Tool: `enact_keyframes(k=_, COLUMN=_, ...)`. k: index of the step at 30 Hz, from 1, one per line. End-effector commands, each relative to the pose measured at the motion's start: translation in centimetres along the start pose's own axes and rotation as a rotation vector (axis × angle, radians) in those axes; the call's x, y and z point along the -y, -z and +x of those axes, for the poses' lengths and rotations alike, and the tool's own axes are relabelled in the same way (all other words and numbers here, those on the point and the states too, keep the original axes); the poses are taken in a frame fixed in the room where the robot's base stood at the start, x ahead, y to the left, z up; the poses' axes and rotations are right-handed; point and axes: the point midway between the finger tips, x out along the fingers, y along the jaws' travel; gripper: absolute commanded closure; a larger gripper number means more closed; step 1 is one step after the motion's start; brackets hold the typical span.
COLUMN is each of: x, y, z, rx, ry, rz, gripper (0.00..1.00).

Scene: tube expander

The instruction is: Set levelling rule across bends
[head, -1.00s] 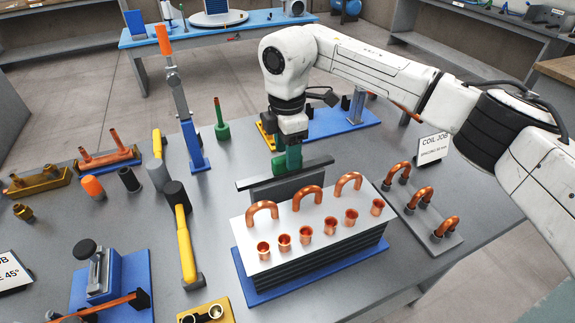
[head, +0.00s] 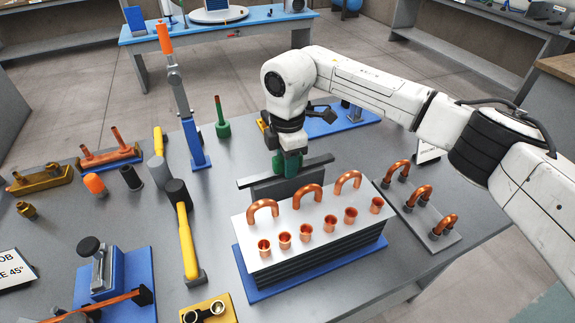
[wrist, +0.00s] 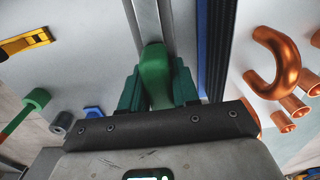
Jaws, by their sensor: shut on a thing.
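The levelling rule (head: 318,162) is a long dark grey bar with a green handle. It lies behind the coil block, roughly along its back edge. My gripper (head: 288,160) is down on the rule. The wrist view shows its teal fingers shut on the green handle (wrist: 155,75), with the grey rule (wrist: 147,15) running away beyond it. Three copper U-bends stand upright on the block's white top: left (head: 262,207), middle (head: 308,190) and right (head: 348,180). One bend also shows in the wrist view (wrist: 283,65). The rule is beside the bends, not over them.
Several open copper sockets (head: 306,233) line the block's front. A rack of copper bends (head: 440,232) stands right, near a sign partly behind my arm. A yellow-handled hammer (head: 187,245) and a blue upright tool (head: 193,145) are on the left.

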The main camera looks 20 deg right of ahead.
Motion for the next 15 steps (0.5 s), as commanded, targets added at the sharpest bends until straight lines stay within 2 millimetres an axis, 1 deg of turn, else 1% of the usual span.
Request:
enact_keyframes(k=1, x=0.0, y=0.0, z=-0.01, rx=0.0, ry=0.0, rz=0.0, gripper=0.91)
enact_keyframes(k=4, x=0.0, y=0.0, z=-0.01, rx=0.0, ry=0.0, rz=0.0, gripper=1.0)
enact_keyframes(k=15, x=-0.02, y=0.0, z=-0.11, rx=-0.001, ry=-0.001, rz=0.0, gripper=1.0)
